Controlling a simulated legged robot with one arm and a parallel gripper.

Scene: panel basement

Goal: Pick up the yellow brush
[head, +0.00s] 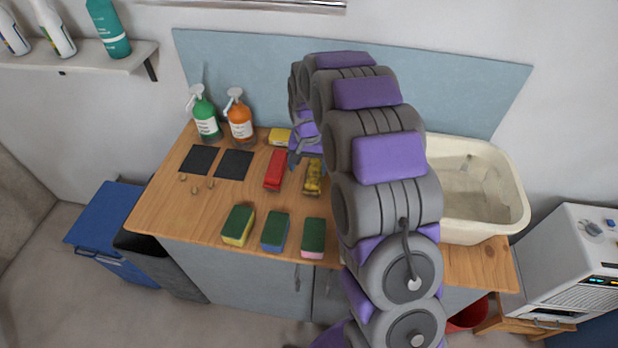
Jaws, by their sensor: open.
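The yellow brush (313,178), with dark patches on it, lies lengthwise on the wooden worktop (215,222), just right of a red brush-like object (275,170). My arm rises from the lower right and bends over the worktop. My gripper (304,153) points down near the far end of the yellow brush. Its jaws are open and partly hidden by my arm. I cannot tell how high the gripper is above the worktop, or whether it touches the brush.
Three green-topped sponges (275,231) line the front edge. A yellow block (280,136), a green bottle (204,115) and an orange bottle (239,118) stand at the back. Two black squares (234,164) and small pebbles lie left. A cream sink (512,190) is right.

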